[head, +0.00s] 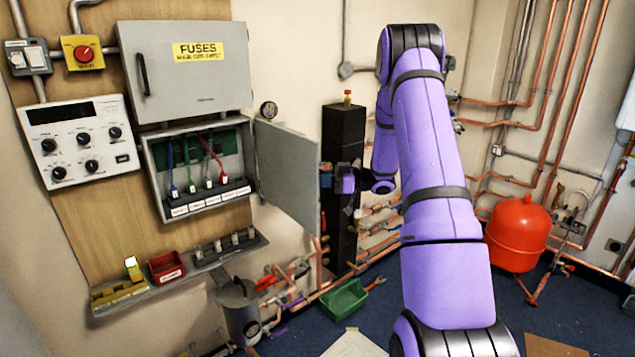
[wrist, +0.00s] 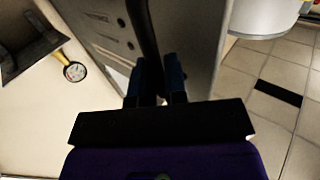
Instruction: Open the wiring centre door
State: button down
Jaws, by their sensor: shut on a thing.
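The wiring centre (head: 195,170) is a grey wall box below the fuses box, with its inside showing: coloured wires, a green board and a row of white labels. Its grey door (head: 287,175) is hinged on the right side and stands wide open, swung out to the right. My gripper (head: 326,178) is at the door's free edge, on its far side from the box. In the wrist view, the blue fingers (wrist: 155,88) are shut on the door's dark handle (wrist: 142,30), beside the grey door panel (wrist: 198,40). The grip itself is partly hidden in the head view.
The fuses box (head: 185,75) is closed above. A shelf (head: 185,277) with a red bin (head: 166,267) is below. A black column (head: 343,130) and copper pipes stand behind my gripper. A green tray (head: 345,300) and a red vessel (head: 517,233) are lower right.

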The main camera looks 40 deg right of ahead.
jog(key=shift+w+d+r, duration=0.1)
jog(key=shift+w+d, duration=0.05)
jog(key=shift+d, duration=0.55)
jog(key=c, duration=1.2)
grip_release()
jog(key=v, duration=1)
jog(key=shift+s+d, duration=0.25)
jog(key=shift+s, duration=0.05)
